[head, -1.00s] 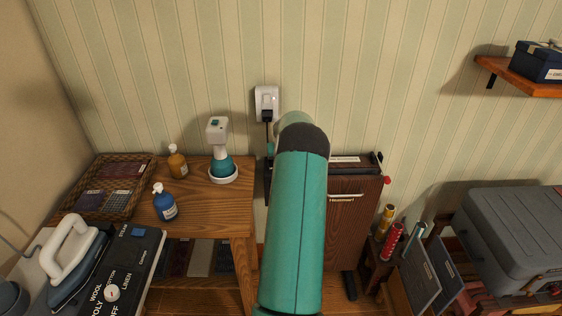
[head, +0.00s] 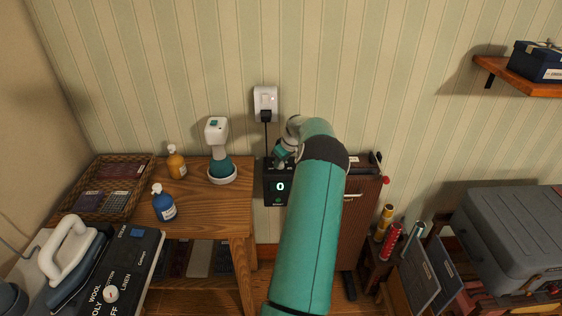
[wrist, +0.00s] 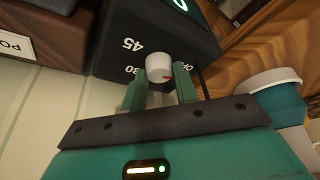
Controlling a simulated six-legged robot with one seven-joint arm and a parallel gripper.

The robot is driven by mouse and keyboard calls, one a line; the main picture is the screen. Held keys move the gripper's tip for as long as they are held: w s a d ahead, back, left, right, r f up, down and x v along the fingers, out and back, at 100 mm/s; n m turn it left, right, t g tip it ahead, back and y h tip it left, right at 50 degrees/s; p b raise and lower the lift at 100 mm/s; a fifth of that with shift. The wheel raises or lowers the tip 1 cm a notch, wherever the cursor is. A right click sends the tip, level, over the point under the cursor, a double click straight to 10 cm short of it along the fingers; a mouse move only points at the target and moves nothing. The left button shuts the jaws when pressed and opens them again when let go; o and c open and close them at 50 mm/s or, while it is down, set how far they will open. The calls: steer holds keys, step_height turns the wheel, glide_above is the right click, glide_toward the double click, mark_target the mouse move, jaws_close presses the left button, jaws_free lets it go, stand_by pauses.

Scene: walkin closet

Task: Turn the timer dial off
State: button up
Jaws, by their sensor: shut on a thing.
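The timer is a black box (head: 271,196) at the wall beside the wooden table, with a green "0" lit on its front. Its top face also fills the upper middle of the wrist view (wrist: 112,40). There the white round dial (wrist: 158,66) sits among the marks 45, 30 and a partly hidden "OF…". A red mark on the dial's rim lies toward the lower right, near the "OF…" lettering. My gripper (wrist: 159,88) is shut on the dial, one finger on each side. In the head view my gripper (head: 281,154) is small and partly hidden by its own wrist.
A wall socket (head: 265,103) with a black plug is above the timer. A teal and white device (head: 218,150) on a white base and an orange bottle (head: 177,162) stand on the table (head: 218,196) to the left. A dark wooden cabinet (head: 362,215) is close on the right.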

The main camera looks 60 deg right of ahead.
steer(key=shift+s+f, duration=0.1)
steer(key=shift+f, duration=0.05)
steer(key=o, duration=1)
steer(key=shift+c, duration=0.2)
steer(key=v, duration=1.4)
